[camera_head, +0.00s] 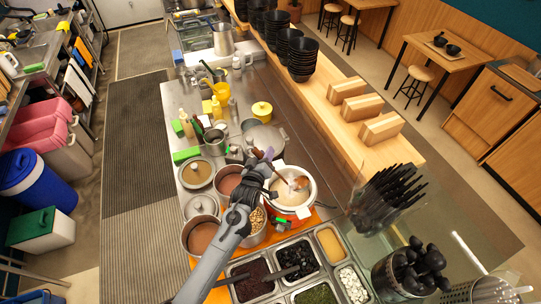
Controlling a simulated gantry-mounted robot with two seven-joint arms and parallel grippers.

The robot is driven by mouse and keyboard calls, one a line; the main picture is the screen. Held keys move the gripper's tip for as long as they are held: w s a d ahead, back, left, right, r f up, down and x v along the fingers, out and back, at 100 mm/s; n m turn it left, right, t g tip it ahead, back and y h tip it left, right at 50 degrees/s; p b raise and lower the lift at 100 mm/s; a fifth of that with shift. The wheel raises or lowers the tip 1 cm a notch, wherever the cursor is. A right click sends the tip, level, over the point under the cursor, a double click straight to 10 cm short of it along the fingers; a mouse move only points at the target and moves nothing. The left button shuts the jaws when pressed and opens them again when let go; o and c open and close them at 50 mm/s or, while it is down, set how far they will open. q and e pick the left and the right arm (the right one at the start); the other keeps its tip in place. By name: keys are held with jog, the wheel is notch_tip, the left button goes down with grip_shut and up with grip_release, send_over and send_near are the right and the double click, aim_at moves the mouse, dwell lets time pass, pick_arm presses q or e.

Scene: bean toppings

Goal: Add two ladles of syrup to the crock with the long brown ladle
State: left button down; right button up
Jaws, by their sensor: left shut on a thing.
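My left gripper (266,172) reaches in from the bottom and is shut on the long brown ladle (299,183). The ladle's brown bowl end shows over the pale contents of the white crock (315,188); I cannot tell whether it touches them. Part of the handle is hidden by the gripper. A steel pot with brown liquid (228,182) stands just left of the crock, partly behind my arm. Another pot of brown liquid (203,237) stands nearer, left of my forearm. I cannot tell which of them holds the syrup. My right gripper is not in view.
A pot of beans (256,218) sits close beside my wrist. Topping trays (251,279) fill the near counter. Black utensils (388,195) stand at right.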

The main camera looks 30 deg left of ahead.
pick_arm(q)
jog(key=a+f+n+h+b, duration=0.1)
jog(key=a+f+n+b, duration=0.1)
jog(key=f, duration=0.4)
jog(key=w+a+f+n+g+h+b, duration=0.1)
jog(key=a+f+n+h+b, duration=0.1)
jog(key=a+f+n+b, duration=0.1)
jog(key=shift+a+f+n+g+h, duration=0.3)
jog(key=shift+a+f+n, duration=0.5)
jog(key=shift+a+f, duration=0.7)
jog(key=shift+d+f, duration=0.2)
jog(key=shift+f, duration=0.05)
dwell(0.5)
